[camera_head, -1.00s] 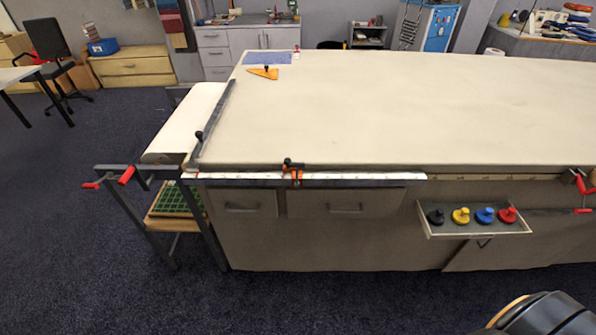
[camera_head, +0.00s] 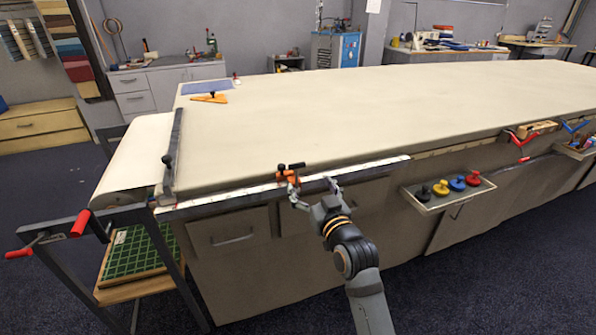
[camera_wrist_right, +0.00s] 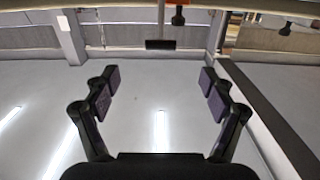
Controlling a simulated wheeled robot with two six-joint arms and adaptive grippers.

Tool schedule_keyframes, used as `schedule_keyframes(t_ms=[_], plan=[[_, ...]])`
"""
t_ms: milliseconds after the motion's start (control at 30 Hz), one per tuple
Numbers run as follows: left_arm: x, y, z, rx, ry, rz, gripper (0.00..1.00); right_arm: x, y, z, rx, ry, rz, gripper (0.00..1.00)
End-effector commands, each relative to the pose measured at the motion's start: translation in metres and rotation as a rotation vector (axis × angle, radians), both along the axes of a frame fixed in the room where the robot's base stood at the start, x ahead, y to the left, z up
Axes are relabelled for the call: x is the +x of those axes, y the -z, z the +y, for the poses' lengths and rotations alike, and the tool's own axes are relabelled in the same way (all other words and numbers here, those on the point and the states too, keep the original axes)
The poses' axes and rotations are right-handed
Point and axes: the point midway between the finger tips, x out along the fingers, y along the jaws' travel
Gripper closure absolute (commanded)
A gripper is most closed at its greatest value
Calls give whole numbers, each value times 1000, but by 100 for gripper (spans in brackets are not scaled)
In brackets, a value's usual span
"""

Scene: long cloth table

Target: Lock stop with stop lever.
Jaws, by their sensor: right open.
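The stop (camera_head: 287,175) is a small orange clamp with a black lever (camera_head: 291,166) on the pale metal rail (camera_head: 240,196) along the table's front edge. I cannot tell whether the lever is locked. My right gripper (camera_head: 311,187) is in front of the rail, just right of and slightly below the stop, with its fingers spread and nothing held. In the right wrist view the open fingers (camera_wrist_right: 160,90) stand wide apart. A bit of orange and a black knob (camera_wrist_right: 178,18) show at that view's top edge, apart from the fingers. My left gripper is out of view.
The cloth table (camera_head: 330,115) is mostly bare. A dark straightedge (camera_head: 174,150) lies at its left end, and an orange triangle (camera_head: 210,98) lies behind. A tray (camera_head: 430,205) with coloured knobs hangs at the front right. Red crank handles (camera_head: 80,224) stick out at the lower left.

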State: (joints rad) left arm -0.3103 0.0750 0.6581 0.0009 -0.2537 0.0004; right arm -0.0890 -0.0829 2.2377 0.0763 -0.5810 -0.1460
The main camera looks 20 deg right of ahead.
Motion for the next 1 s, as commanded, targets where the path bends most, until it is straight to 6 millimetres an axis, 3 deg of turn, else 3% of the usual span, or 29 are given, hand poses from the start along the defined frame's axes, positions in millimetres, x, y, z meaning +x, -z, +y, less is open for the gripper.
schedule_keyframes(t_ms=[500, 867, 1000], plan=[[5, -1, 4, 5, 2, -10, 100, 92, 0, 3, -1, 0, 0, 17], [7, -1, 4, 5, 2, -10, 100, 102, 1, 3, 0, 1, 1, 17], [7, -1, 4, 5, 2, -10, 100, 102, 1, 3, 0, 1, 1, 32]])
